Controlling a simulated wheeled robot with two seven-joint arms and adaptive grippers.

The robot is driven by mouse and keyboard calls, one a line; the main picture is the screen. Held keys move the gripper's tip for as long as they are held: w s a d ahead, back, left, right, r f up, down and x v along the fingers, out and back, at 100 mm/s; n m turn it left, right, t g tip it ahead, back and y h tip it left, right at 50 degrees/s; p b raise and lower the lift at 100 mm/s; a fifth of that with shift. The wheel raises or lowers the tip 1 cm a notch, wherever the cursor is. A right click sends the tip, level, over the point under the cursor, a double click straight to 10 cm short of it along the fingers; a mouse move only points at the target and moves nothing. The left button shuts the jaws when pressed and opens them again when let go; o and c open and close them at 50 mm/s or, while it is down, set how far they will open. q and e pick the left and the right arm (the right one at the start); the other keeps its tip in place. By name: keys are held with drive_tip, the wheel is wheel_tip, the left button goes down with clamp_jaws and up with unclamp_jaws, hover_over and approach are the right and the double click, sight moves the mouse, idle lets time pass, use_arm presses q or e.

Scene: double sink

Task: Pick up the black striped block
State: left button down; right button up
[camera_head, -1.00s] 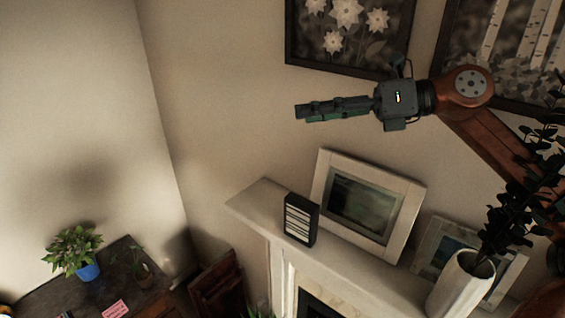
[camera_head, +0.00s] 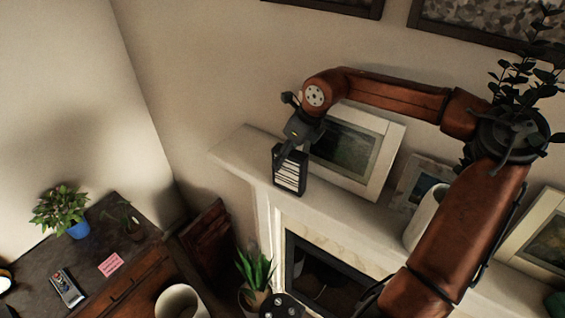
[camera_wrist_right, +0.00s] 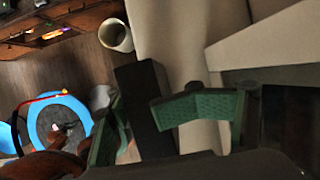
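The black striped block (camera_head: 289,172), a dark box with pale stripes on its front, stands upright near the left end of the mantel. My right gripper (camera_head: 291,150) reaches down to its top from above. In the right wrist view, the dark block (camera_wrist_right: 146,105) lies between the green finger pads of my right gripper (camera_wrist_right: 136,112). The fingers are apart, one on either side, and the right one overlaps the block in this view. Firm contact on both sides cannot be seen. My left gripper is not in view.
A white picture frame (camera_head: 382,178) stands close behind the block. A white vase (camera_head: 425,215) is farther right on the pale mantel (camera_head: 238,153). A desk (camera_head: 40,256) with a potted plant (camera_head: 62,209) is at the left. The mantel's left end is clear.

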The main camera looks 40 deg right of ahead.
drive_tip(key=shift+w+a+f+p, duration=0.2)
drive_tip(key=shift+w+f+p, duration=0.55)
drive_tip(key=shift+f, duration=0.2)
drive_tip(key=shift+p+x, duration=0.35)
drive_tip(key=shift+x, duration=1.05)
drive_tip(key=shift+w, duration=0.1)
drive_tip(key=shift+c, duration=0.2)
drive_tip(key=shift+r, duration=0.15)
drive_tip(key=c, duration=1.2)
drive_tip(key=shift+o, duration=0.2)
drive_tip(key=shift+w+r, duration=0.1)
